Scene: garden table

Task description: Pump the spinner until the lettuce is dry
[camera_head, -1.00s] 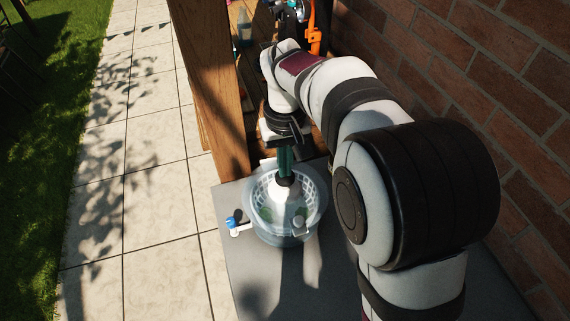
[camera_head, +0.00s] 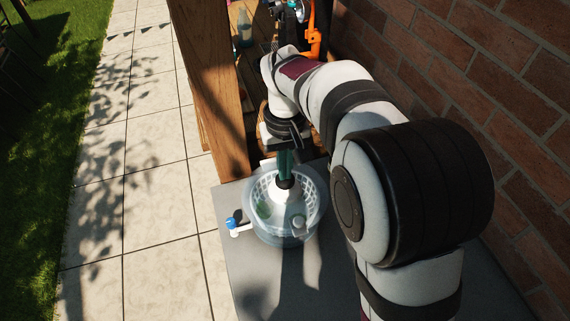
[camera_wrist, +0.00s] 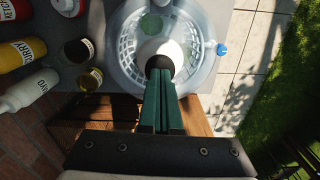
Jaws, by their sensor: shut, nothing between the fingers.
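The salad spinner is a clear bowl (camera_head: 262,234) with a white slotted basket (camera_head: 262,187) inside, upright on the grey tabletop. A white cone with a dark knob (camera_head: 285,184) rises at its middle. Green lettuce (camera_head: 264,210) shows inside; it also shows in the wrist view (camera_wrist: 152,23). My gripper (camera_head: 285,175) points straight down with its green fingers together. In the wrist view, the fingertips (camera_wrist: 160,72) are over the dark knob and seem to touch it, hiding part of it. Nothing is held between them.
A blue-capped white piece (camera_head: 233,224) sits at the spinner's left. A wooden post (camera_head: 212,90) and brick wall (camera_head: 500,80) flank the arm.

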